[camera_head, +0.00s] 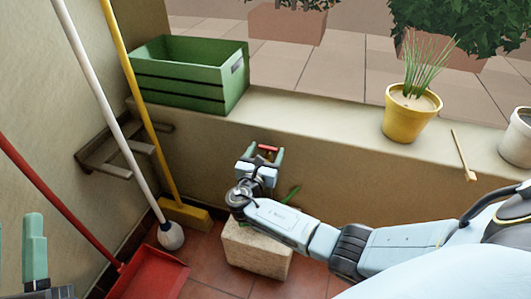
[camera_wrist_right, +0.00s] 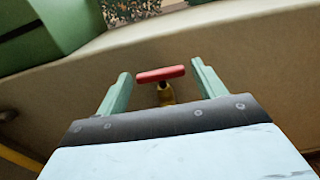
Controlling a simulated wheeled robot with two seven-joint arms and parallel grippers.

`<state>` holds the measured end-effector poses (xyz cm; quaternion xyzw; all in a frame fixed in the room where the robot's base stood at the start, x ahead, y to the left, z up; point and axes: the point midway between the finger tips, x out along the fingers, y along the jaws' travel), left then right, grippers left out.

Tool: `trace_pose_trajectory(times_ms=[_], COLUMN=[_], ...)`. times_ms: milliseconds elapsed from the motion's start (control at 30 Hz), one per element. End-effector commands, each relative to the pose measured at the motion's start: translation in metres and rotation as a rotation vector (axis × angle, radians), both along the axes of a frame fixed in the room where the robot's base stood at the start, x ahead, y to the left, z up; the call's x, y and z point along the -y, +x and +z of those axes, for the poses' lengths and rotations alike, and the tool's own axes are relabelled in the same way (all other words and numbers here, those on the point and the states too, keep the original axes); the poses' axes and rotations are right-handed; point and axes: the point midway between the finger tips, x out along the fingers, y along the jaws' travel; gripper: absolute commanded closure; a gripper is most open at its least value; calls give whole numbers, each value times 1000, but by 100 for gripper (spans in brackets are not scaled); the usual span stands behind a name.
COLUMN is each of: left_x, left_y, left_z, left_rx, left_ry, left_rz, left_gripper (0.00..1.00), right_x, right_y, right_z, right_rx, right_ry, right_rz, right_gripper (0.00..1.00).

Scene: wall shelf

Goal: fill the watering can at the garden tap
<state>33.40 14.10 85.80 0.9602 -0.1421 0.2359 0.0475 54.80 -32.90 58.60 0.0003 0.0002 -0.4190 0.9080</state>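In the right wrist view the red handle (camera_wrist_right: 161,74) sits above a brass body (camera_wrist_right: 166,94). My right gripper (camera_head: 266,157) is open at the tap, with one finger on each side of the handle and a gap to both. A green thing (camera_head: 291,194) shows partly from behind my right arm, above a pale stone block (camera_head: 257,250); I cannot tell whether it is the watering can. My left gripper (camera_head: 35,240) shows only in part at the lower left edge.
A green crate (camera_head: 190,75), a yellow pot with a plant (camera_head: 411,120) and a small wooden tool (camera_head: 463,157) are on the wall ledge. A white-handled mop (camera_head: 112,110), a yellow broom (camera_head: 187,215) and a red dustpan (camera_head: 150,272) stand at the left.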

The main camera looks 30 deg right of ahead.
Motion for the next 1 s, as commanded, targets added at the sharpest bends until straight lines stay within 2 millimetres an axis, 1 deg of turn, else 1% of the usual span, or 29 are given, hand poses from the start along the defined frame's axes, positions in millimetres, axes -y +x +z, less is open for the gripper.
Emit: trace_pose_trajectory(times_ms=[33, 200, 267, 400, 467, 733, 1000], left_x=[0, 0, 0, 0, 0, -4, -13], left_y=[0, 0, 0, 1, 4, 17, 15], left_z=[0, 0, 0, 0, -6, -49, -96], left_rx=[0, -1, -1, -11, -53, -331, -608], left_ry=[0, 0, 0, 3, 17, 105, 188], left_rz=[0, 0, 0, 0, 4, 20, 38], left_gripper=[64, 64, 64, 64, 64, 64, 64], right_x=[0, 0, 0, 0, 1, 3, 4], right_y=[0, 0, 0, 0, 0, -2, -3], right_z=[0, 0, 0, 0, 1, 2, 2], right_rx=[0, 0, 0, 1, 1, 0, 0], right_ry=[0, 0, 0, -1, -2, -5, -5], right_rz=[0, 0, 0, 5, 15, 91, 183], right_gripper=[38, 60, 66, 66, 66, 66, 66])
